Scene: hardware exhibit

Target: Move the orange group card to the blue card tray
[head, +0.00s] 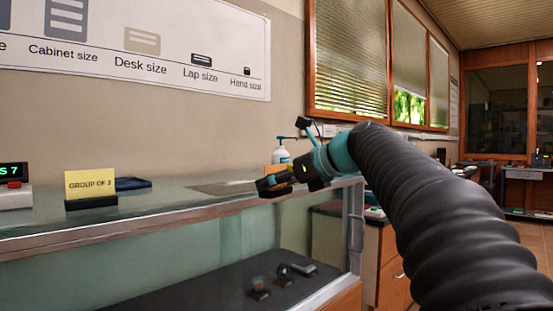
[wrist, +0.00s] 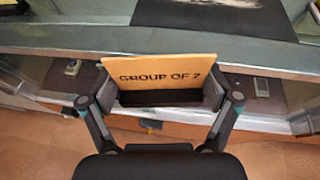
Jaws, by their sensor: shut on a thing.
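The orange group card (wrist: 160,72), printed "GROUP OF 2" on a black base, stands between the two fingers of my gripper (wrist: 160,98) in the wrist view. The fingers are shut on the base's two ends. In the head view my gripper (head: 268,187) is at the right part of the glass counter's front edge, with the orange card (head: 277,170) partly hidden at it. The dark blue tray (head: 131,183) lies flat on the counter top to the left, behind a yellow card.
The yellow "GROUP OF 3" card (head: 91,184) stands on the counter. A display with a red button (head: 14,187) is at far left. A dark flat mat (head: 215,187) lies left of my gripper. A pump bottle (head: 281,152) stands behind it. Small items sit inside the glass case.

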